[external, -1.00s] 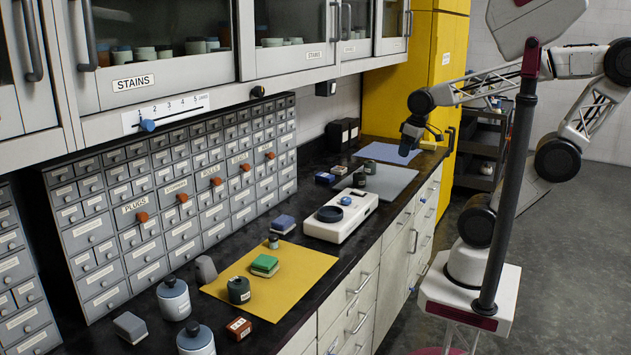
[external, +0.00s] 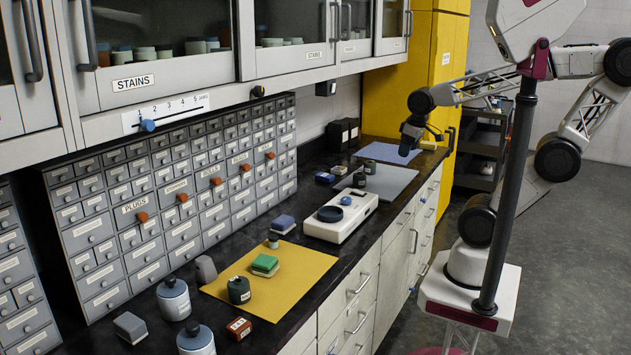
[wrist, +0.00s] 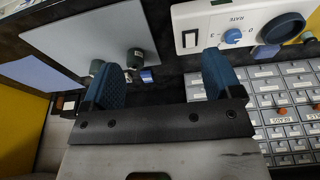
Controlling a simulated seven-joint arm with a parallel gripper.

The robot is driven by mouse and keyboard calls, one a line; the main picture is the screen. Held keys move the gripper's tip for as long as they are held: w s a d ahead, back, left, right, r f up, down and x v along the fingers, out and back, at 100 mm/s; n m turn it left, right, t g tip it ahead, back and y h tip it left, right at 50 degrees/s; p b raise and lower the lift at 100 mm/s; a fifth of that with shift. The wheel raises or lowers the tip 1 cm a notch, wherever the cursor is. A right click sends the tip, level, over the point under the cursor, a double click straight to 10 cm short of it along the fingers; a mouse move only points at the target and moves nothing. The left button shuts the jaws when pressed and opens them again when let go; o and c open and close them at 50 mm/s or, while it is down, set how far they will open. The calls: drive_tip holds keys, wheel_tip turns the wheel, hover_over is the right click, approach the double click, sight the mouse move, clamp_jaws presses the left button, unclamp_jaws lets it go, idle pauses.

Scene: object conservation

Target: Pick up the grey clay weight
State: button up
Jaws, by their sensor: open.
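Several grey pieces are in view, and I cannot tell for sure which is the clay weight. In the external view, one grey block (external: 205,268) stands by the yellow mat's left edge. Another grey block (external: 130,327) lies on the black counter near the front. Two dark grey-green weights (external: 359,180) stand on the grey mat; in the wrist view, one (wrist: 136,60) shows between the fingers and the other is partly behind the left finger. My gripper (wrist: 165,80) is open and empty, with blue fingers.
A white scale (external: 341,220) with a dark round pan stands between the grey mat (external: 392,181) and the yellow mat (external: 300,285). Green and dark pieces sit on the yellow mat. Lidded jars (external: 173,300) stand in front. Drawer cabinets line the back; wall cupboards overhang.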

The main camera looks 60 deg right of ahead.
drive_tip(key=shift+c, duration=0.5)
drive_tip(key=shift+a, duration=0.1)
drive_tip(key=w+a+f+m+g+y, duration=0.1)
drive_tip(key=w+a+m+y, duration=0.3)
drive_tip(key=w+a, duration=0.95)
drive_tip(key=w+a+f+m+g+y, duration=0.15)
drive_tip(key=w+a+m+y, duration=0.3)
drive_tip(key=w+a, duration=0.9)
drive_tip(key=w+a+f+m+y, duration=0.1)
drive_tip(key=w+a+f+m, duration=0.1)
drive_tip(key=a, duration=0.9)
drive_tip(key=w+a+f+m+y, duration=0.2)
drive_tip(key=a+f+m, duration=0.3)
drive_tip(key=a, duration=0.7)
drive_tip(key=w+a+f+m+y, duration=0.2)
drive_tip(key=a+f, duration=0.5)
drive_tip(key=a, duration=0.4)
drive_tip(key=shift+w+a+m, duration=0.15)
drive_tip(key=shift+w+m, duration=0.5)
drive_tip(key=shift+w, duration=0.05)
drive_tip(key=shift+w+a+f, duration=0.1)
drive_tip(key=shift+a+f, duration=0.15)
drive_tip(key=shift+a, duration=0.05)
